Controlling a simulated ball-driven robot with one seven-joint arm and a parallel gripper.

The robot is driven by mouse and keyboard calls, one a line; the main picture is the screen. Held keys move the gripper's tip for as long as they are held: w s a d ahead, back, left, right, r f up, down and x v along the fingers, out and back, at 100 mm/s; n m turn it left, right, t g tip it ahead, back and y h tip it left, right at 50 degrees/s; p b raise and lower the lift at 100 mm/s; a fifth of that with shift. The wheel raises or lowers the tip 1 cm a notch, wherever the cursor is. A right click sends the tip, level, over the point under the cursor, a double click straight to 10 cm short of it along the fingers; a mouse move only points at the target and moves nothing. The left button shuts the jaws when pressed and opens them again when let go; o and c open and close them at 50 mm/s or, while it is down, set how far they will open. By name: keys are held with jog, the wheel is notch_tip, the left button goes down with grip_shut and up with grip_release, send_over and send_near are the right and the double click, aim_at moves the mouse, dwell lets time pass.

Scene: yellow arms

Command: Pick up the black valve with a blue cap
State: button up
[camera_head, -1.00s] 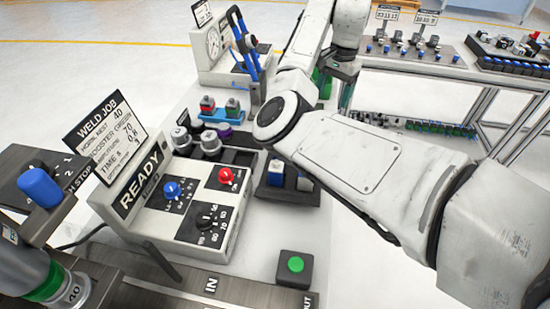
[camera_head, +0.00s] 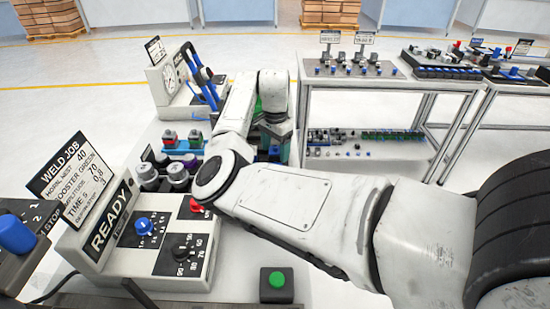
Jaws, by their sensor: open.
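I cannot single out the black valve with a blue cap. Small dark parts with blue bits stand on the back table (camera_head: 352,68) and on the rack to its right (camera_head: 440,72), too small to tell apart. A blue-topped part (camera_head: 274,153) shows partly behind my forearm, close below my gripper. My gripper (camera_head: 277,128) is at the end of my bent arm, pointing down over the bench's far right side. It is open; its fingertips are mostly hidden, and I see nothing held in it.
The READY control box (camera_head: 150,240) with knobs stands at front left, the weld job sign (camera_head: 75,180) behind it. A green button box (camera_head: 277,285) is at the front. A gauge unit (camera_head: 175,82) with blue-handled tools is at the back. Open floor lies between bench and tables.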

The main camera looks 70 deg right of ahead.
jog(key=shift+f, duration=1.2)
jog(key=shift+c, duration=0.5)
jog(key=c, duration=0.8)
